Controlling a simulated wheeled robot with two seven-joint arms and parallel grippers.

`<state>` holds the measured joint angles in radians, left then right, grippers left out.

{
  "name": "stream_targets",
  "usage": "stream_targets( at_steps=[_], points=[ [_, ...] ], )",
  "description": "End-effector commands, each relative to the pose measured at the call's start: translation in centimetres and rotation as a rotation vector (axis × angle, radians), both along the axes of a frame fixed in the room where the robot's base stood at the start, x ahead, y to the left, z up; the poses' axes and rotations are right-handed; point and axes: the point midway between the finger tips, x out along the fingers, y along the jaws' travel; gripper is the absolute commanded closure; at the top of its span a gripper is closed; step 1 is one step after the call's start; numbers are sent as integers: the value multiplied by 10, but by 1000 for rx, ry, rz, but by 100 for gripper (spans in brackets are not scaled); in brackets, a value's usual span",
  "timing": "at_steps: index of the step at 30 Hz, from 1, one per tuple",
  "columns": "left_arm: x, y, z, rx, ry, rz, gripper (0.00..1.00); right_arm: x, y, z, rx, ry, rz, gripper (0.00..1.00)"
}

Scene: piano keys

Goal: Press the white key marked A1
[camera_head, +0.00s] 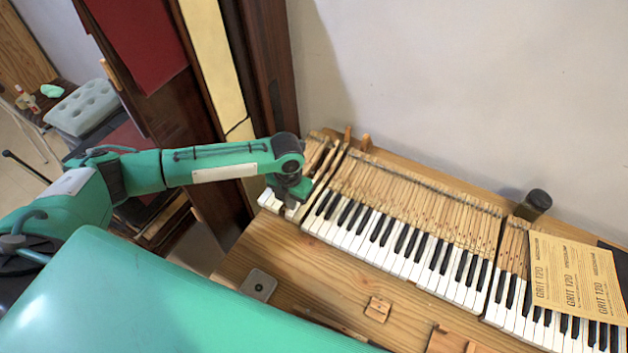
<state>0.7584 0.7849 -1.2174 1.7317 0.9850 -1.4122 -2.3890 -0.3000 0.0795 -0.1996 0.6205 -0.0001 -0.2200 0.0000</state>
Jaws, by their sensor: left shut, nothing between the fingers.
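The piano keyboard (375,251) lies on a wooden bench, with white and black keys running from the left end toward the lower right. My left arm reaches in from the left, and my left gripper (294,203) points down over the short group of white keys (270,201) at the far left end. The gripper is small in view and looks shut, with nothing seen in it. I cannot tell whether its tips touch a key. No key marking, A1 included, is readable; the gripper and wrist hide part of the left-end keys. My right gripper is not in view.
Sandpaper sheets (572,276) lie over the keys at the right. A dark cylinder (534,204) stands behind them. A small wooden block (377,309) and a grey metal plate (258,285) lie on the bench in front. A wall rises behind the keyboard.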

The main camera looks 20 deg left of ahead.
Motion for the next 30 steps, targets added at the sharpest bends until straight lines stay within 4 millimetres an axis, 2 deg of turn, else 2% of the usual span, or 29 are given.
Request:
stream_targets(
  at_steps=[14, 30],
  points=[
    [0, 0, -1, 0, 0, 0, 100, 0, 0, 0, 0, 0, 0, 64],
    [0, 0, -21, 0, 1, 0, 100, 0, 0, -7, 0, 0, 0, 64]
  ],
)
